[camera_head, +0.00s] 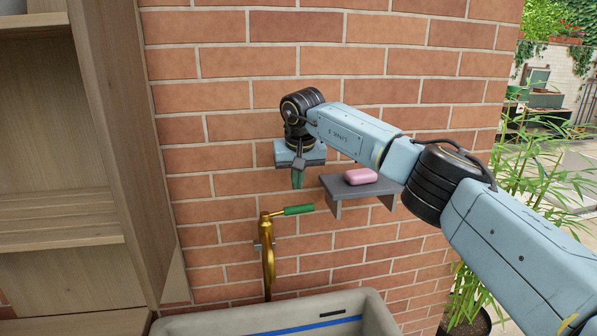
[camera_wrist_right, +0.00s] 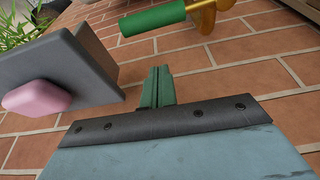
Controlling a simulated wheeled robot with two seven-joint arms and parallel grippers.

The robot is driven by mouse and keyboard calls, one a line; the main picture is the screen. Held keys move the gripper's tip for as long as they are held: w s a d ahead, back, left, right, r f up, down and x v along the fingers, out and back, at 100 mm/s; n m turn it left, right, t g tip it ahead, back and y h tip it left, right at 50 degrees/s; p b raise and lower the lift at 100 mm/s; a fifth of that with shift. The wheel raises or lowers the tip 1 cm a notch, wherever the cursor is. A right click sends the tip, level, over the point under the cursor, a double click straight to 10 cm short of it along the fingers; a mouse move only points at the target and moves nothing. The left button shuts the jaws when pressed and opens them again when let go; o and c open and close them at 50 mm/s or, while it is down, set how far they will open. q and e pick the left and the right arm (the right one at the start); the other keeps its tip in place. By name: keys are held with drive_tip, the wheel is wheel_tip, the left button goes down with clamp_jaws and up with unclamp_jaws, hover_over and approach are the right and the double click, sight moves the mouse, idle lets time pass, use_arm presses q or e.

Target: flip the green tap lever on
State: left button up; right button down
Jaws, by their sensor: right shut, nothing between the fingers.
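The green tap lever (camera_head: 298,210) sticks out to the right from the top of the brass tap (camera_head: 268,258), roughly level. It also shows in the right wrist view (camera_wrist_right: 153,19), with part of the brass tap (camera_wrist_right: 205,14) beside it. My right gripper (camera_head: 297,186) is above the lever and apart from it, fingers pointing down. Its green fingers (camera_wrist_right: 158,72) are shut together with nothing between them. My left gripper is not in view.
A grey shelf (camera_head: 346,190) with a pink soap bar (camera_head: 360,176) is fixed to the brick wall right of my gripper. A grey basin (camera_head: 175,325) stands below the tap. Wooden shelving (camera_head: 115,140) is at the left, and a leafy plant (camera_head: 520,190) at the right.

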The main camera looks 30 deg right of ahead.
sight(289, 211)
drive_tip(key=shift+s+a+f+p, duration=0.1)
drive_tip(key=shift+s+f, duration=0.25)
drive_tip(key=shift+f, duration=0.3)
drive_tip(key=shift+s+a+f+p, duration=0.15)
drive_tip(key=shift+s+f, duration=0.25)
drive_tip(key=shift+f, duration=0.3)
drive_tip(key=shift+s+a+f+p, duration=0.1)
drive_tip(key=shift+s+f, duration=0.25)
drive_tip(key=shift+f, duration=0.3)
drive_tip(key=shift+a, duration=0.1)
